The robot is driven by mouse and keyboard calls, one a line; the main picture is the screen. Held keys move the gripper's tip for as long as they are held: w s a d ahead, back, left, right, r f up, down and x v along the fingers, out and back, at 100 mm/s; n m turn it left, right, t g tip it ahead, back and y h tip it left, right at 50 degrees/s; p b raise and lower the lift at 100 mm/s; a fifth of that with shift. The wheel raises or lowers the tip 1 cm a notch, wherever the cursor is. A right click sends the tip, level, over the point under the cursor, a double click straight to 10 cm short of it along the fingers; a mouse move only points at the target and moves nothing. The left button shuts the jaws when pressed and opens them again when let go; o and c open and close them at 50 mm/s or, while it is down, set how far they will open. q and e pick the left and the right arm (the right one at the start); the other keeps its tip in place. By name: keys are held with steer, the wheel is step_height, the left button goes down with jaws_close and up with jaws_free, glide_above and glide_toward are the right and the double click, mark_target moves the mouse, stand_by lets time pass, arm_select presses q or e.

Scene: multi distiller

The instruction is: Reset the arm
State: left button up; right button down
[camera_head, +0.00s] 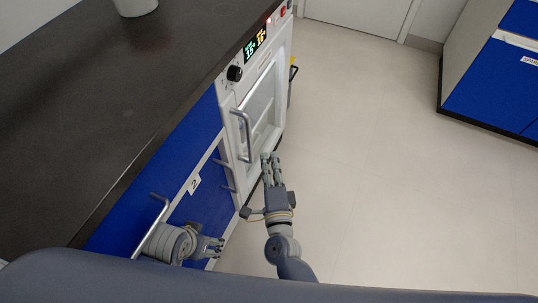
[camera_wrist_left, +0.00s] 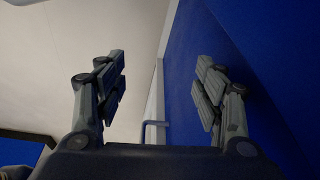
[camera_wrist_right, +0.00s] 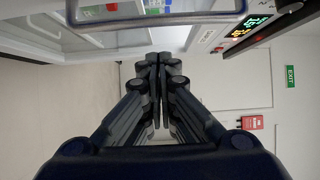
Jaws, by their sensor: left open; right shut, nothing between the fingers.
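My right gripper (camera_head: 271,160) is in front of the white distiller-like appliance (camera_head: 232,97), below and beside its door handle (camera_head: 241,135). In the right wrist view my right gripper (camera_wrist_right: 155,75) has its fingers together with nothing between them. My left gripper (camera_head: 218,246) is low beside the blue cabinet (camera_head: 185,207), near the bottom of the head view. In the left wrist view my left gripper (camera_wrist_left: 160,85) has its fingers wide apart and holds nothing. The appliance door looks closed in the head view, but the right wrist view shows a white frame and glass close by.
A dark countertop (camera_head: 95,110) fills the left, with a white container (camera_head: 135,6) at its far end. A metal handle (camera_head: 152,228) sticks out of the cabinet near my left gripper. Open pale floor (camera_head: 370,150) lies to the right, with another blue cabinet (camera_head: 495,85) beyond.

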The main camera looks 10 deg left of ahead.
steer(key=v, duration=1)
steer(key=shift+s, duration=0.1)
